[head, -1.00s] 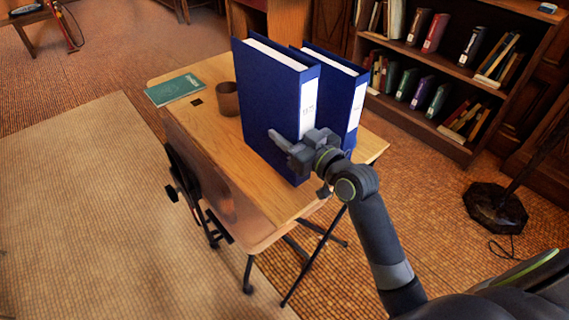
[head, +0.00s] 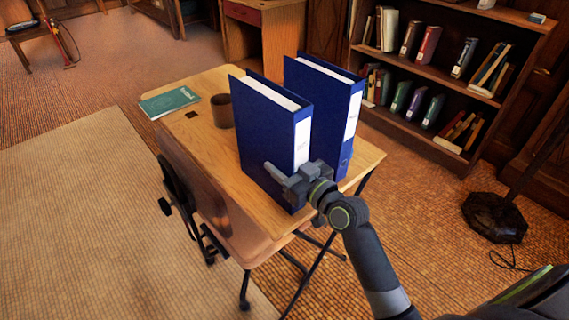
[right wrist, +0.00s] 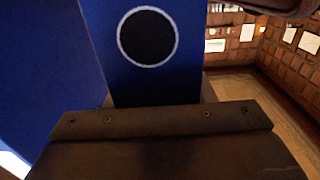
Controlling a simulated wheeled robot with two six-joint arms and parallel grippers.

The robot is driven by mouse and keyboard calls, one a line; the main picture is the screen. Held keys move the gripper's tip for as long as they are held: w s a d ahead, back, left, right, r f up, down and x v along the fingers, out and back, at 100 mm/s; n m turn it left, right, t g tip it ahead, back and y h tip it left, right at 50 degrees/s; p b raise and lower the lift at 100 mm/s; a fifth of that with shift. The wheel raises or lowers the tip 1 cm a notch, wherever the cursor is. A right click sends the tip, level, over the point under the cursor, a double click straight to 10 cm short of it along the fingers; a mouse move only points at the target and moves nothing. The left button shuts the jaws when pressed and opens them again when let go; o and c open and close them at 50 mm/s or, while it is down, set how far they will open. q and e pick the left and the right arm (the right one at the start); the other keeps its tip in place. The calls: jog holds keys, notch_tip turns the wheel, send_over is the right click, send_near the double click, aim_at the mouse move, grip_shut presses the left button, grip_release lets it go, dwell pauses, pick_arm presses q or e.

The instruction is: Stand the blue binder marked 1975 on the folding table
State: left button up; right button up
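Two blue binders stand upright side by side over the wooden folding table (head: 205,165). My right gripper (head: 292,174) is shut on the lower part of the nearer binder (head: 262,125), at its spine. The white label on that spine carries small digits too blurred to read for certain. Its base is at the tabletop; I cannot tell whether it touches. The other blue binder (head: 340,105) stands just behind and to the right, with a gap between them. In the right wrist view, the held binder's spine (right wrist: 185,75) with its dark round hole fills the upper middle. My left gripper is out of view.
A brown mug (head: 222,111) and a green book (head: 169,102) lie toward the table's far left end. A chair (head: 175,190) is against the table's left side. A bookcase (head: 440,145) stands at the back right, and a dark lamp base (head: 494,217) at the right.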

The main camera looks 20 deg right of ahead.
jog(key=o, duration=0.3)
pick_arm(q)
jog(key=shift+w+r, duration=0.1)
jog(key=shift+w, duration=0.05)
pick_arm(e)
jog(key=shift+o, duration=0.2)
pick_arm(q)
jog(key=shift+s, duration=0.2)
pick_arm(e)
jog(key=shift+r, duration=0.1)
jog(key=shift+s+d, duration=0.15)
jog(key=shift+s, duration=0.15)
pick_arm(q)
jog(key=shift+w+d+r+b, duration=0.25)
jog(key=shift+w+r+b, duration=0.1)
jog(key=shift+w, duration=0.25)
pick_arm(e)
jog(key=v, duration=1.1)
jog(key=shift+s, duration=0.2)
